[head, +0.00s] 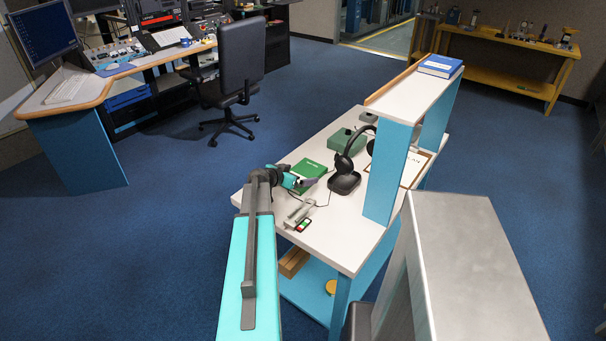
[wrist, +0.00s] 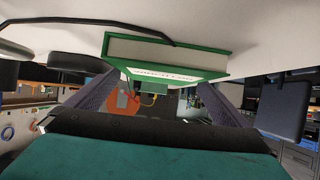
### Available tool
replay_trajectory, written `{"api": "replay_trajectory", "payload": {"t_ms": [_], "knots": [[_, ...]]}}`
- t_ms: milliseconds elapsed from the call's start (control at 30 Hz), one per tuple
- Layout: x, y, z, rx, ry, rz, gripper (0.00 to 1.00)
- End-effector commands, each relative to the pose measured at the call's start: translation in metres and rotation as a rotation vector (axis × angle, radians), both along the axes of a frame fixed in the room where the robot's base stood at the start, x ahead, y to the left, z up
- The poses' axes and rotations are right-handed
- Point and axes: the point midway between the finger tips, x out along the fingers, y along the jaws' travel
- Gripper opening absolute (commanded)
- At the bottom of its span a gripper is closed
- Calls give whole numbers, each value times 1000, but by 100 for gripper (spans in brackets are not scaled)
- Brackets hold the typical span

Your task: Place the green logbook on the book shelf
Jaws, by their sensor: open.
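The green logbook (head: 308,171) lies flat on the white table, left of the headphones. My gripper (head: 311,182) is low over the table at the book's near edge, its jaws open. In the wrist view the logbook (wrist: 165,52) shows its green cover and white page edges just beyond and between the spread fingers (wrist: 158,86). Contact with the fingers cannot be told. The book shelf (head: 405,97) is the raised white board on blue uprights along the table's right side. A blue book (head: 440,65) lies at its far end; the nearer part is bare.
Black headphones (head: 345,178) on a stand, with a dark cable, are right of the logbook. A green box (head: 347,139) sits behind. A small device with red and green parts (head: 303,225) lies near the front edge. A framed sheet (head: 413,168) is under the shelf.

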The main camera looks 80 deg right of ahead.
Motion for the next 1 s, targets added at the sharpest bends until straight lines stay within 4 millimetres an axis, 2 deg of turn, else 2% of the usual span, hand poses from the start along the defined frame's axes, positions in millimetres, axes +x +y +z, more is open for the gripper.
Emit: {"api": "replay_trajectory", "payload": {"t_ms": [200, 767, 1000], "knots": [[-5, -9, -6, 1, -1, -1, 100], [-5, -9, -6, 0, 0, 0, 100], [-5, -9, -6, 0, 0, 0, 61]]}}
